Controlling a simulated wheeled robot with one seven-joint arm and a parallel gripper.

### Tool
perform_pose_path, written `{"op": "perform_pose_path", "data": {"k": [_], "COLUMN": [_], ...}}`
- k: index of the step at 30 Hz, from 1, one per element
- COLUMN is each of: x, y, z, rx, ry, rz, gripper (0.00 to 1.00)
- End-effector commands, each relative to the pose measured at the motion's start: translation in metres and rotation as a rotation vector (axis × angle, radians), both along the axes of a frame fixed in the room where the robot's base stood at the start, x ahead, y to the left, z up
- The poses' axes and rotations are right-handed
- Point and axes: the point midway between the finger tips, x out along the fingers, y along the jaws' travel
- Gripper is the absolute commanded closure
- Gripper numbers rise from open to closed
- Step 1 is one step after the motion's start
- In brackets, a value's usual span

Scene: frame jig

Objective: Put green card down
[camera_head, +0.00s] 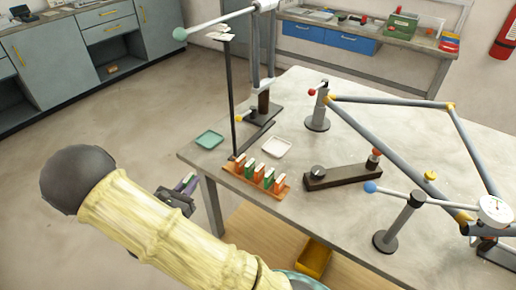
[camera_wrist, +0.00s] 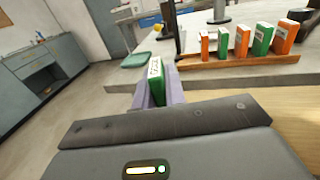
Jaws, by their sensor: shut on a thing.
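My gripper (camera_wrist: 158,92) is shut on a green card (camera_wrist: 156,81) with a white printed top edge, which stands upright between the pale purple fingers. In the head view my gripper (camera_head: 187,184) is left of the table, apart from its edge. A green tray (camera_head: 209,139) lies at the table's left corner; it also shows in the wrist view (camera_wrist: 134,60), beyond the held card. A white tray (camera_head: 277,147) lies to its right. An orange-brown rack (camera_head: 281,189) at the front edge holds several upright orange and green cards; the rack also shows in the wrist view (camera_wrist: 230,63).
A tall thin dark post (camera_head: 233,100) stands between the green tray and the rack. A dark block with a knob (camera_head: 340,178) lies right of the rack. Rods and stands fill the table's right side. A yellow bin (camera_head: 314,259) sits below the table.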

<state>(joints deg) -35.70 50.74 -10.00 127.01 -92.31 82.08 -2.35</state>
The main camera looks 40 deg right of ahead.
Motion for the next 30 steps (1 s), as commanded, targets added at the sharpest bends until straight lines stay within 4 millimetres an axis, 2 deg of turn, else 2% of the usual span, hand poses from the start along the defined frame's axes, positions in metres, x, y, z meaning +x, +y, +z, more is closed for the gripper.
{"op": "perform_pose_path", "data": {"k": [2, 7, 13, 20, 30], "x": [0.006, 0.016, 0.018, 0.013, -0.005], "y": [-0.001, 0.001, 0.005, 0.005, 0.002], "z": [0.001, -0.019, -0.043, -0.068, -0.101], "rx": [-0.008, -0.011, -0.009, -0.007, -0.002], "ry": [0.011, 0.014, 0.012, 0.010, 0.005], "rz": [0.103, 0.336, 0.561, 0.759, 0.979], "gripper": [1.00, 1.00, 1.00, 1.00, 1.00]}}
